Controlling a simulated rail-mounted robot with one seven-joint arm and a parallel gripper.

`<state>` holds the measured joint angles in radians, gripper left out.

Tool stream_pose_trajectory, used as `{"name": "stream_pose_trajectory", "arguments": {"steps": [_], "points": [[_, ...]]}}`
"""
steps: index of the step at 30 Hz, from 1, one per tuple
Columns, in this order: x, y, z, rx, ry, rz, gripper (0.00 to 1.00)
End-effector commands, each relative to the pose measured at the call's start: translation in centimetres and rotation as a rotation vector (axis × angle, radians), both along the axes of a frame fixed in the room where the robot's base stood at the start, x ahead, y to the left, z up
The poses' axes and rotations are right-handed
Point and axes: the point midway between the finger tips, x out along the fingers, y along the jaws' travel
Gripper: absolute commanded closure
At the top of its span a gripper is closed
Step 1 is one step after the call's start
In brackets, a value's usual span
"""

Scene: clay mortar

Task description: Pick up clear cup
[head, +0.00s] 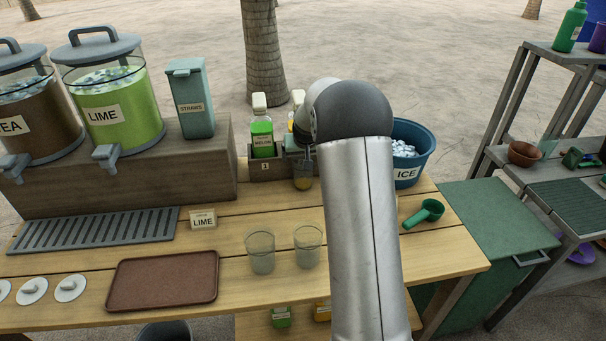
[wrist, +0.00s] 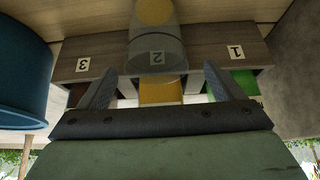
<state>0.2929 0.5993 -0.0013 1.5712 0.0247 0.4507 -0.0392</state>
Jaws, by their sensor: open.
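A clear cup (head: 303,181) with a little yellow at its bottom stands in front of the number 2 slot of the bottle rack. In the wrist view the same cup (wrist: 157,48) appears beyond and between my spread fingers. My gripper (wrist: 158,72) is open, with a finger on each side of the cup's near end and gaps visible. In the head view my arm hides most of the gripper. Two other clear cups, one on the left (head: 260,252) and one on the right (head: 308,246), stand empty-looking on the table front.
The wooden rack (wrist: 204,52) with bottles is close behind the cup. A blue ice bucket (head: 417,151) stands to the right, with a green scoop (head: 424,213) in front. A brown tray (head: 162,281) and LIME dispenser (head: 114,105) are on the left.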

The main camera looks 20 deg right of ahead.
Motion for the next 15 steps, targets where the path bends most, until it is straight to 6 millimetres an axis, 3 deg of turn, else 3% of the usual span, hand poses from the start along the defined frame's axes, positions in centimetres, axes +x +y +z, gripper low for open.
{"name": "stream_pose_trajectory", "arguments": {"steps": [9,15], "points": [[1.8,-1.0,-3.5,0.001,0.002,0.0,0.12],[2.4,-1.1,-4.5,0.0,0.0,0.0,0.12]]}}
